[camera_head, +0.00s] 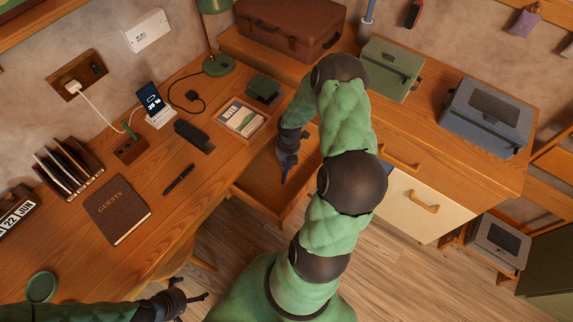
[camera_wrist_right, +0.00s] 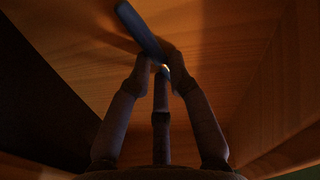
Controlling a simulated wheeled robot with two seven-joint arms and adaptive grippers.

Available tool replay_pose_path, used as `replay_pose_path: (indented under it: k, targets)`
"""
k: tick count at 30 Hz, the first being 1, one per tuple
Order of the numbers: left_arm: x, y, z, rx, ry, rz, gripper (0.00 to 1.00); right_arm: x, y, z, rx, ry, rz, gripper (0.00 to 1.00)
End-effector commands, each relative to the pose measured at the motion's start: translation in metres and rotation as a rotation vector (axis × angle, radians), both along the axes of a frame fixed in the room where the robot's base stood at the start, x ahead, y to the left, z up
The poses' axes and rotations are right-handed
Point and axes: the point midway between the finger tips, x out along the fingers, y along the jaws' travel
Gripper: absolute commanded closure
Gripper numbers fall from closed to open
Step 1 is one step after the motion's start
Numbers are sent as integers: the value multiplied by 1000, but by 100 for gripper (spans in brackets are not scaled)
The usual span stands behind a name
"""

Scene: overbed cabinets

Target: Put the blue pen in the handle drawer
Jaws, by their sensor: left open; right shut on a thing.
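The blue pen (camera_wrist_right: 140,30) is held between the fingertips of my right gripper (camera_wrist_right: 160,70) in the right wrist view, slanting above a wooden surface. In the head view my right gripper (camera_head: 287,158) is over an open wooden drawer (camera_head: 262,187), and the pen's end (camera_head: 284,179) points down into it. I cannot tell whether the pen touches the drawer's bottom. My left gripper (camera_head: 188,302) is open and empty at the lower left, off the desk's front edge.
A dark pen (camera_head: 179,178) and a brown guest book (camera_head: 117,209) lie on the desk. A tray with a booklet (camera_head: 240,118) sits beside the open drawer. At right, a cabinet has a cream drawer (camera_head: 405,200) and a wooden drawer front (camera_head: 385,150), both with handles.

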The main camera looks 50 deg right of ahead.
Motion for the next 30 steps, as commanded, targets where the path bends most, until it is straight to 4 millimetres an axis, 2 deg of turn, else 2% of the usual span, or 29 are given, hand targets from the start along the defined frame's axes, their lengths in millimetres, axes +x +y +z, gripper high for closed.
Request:
replay_pose_path:
  k: [6,7,9,21,26,30]
  targets:
    - [0,0,-1,0,0,0,0,0,0,-3,1,0,0,98]
    - [0,0,-1,0,0,0,0,0,0,-3,1,0,0,75]
    - [0,0,0,0,0,0,0,0,0,-2,0,0,0,57]
    - [0,0,1,0,0,0,0,0,0,2,-1,0,0,57]
    - [0,0,13,0,0,0,0,0,-1,23,-1,-2,0,57]
    - [0,0,28,0,0,0,0,-1,-3,53,-1,0,0,57]
